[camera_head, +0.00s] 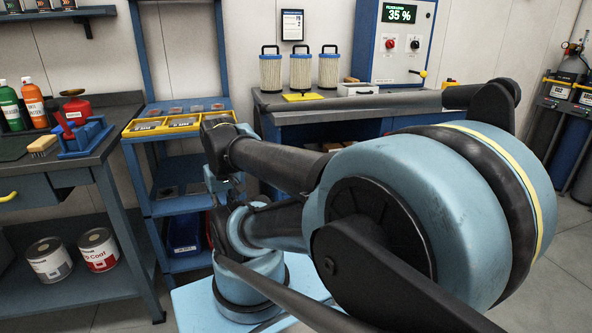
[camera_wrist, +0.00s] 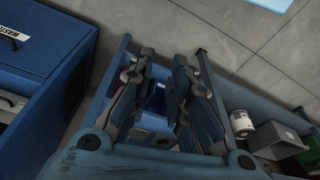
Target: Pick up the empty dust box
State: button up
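A blue open-topped box (camera_head: 184,232) stands on the lowest shelf of the blue rack in the head view. It may be the dust box, but I read no label on it and cannot see whether it is empty. In the wrist view, part of a blue box (camera_wrist: 155,102) shows between my fingers, farther off than the fingertips. My gripper (camera_wrist: 165,75) is open, with a gap between its two fingers and nothing seen held. In the head view my arm hides most of the gripper, in front of the rack.
The blue rack (camera_head: 146,190) has a yellow tray (camera_head: 140,130) on top. A workbench (camera_head: 60,160) with paint cans (camera_head: 98,250) below stands left. Filter cartridges (camera_head: 300,72) stand on the back bench. In the wrist view, a blue cabinet (camera_wrist: 40,45) is close on the left.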

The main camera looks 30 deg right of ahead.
jog(key=w+d+r+m+t, duration=0.1)
jog(key=w+d+r+m, duration=0.2)
jog(key=w+d+m, duration=0.45)
jog(key=w+d+r+m+t, duration=0.1)
jog(key=w+d+r+m, duration=0.25)
jog(key=w+d, duration=0.65)
jog(key=w+d+f+m+t, duration=0.1)
jog(key=w+d+f+m, duration=0.15)
jog(key=d, duration=0.65)
jog(key=w+d+f+m+h, duration=0.1)
jog(key=d+m, duration=0.3)
jog(key=d, duration=0.4)
jog(key=w+d+f+m+t, duration=0.1)
jog(key=d+f+m, duration=0.15)
jog(key=d, duration=0.65)
jog(key=shift+w+d+r+x, duration=0.1)
jog(key=shift+x, duration=2.7)
jog(key=shift+w+d+r+x, duration=0.1)
jog(key=shift+x, duration=2.7)
jog(key=shift+w+d+x, duration=0.1)
jog(key=shift+x, duration=2.7)
grip_shut()
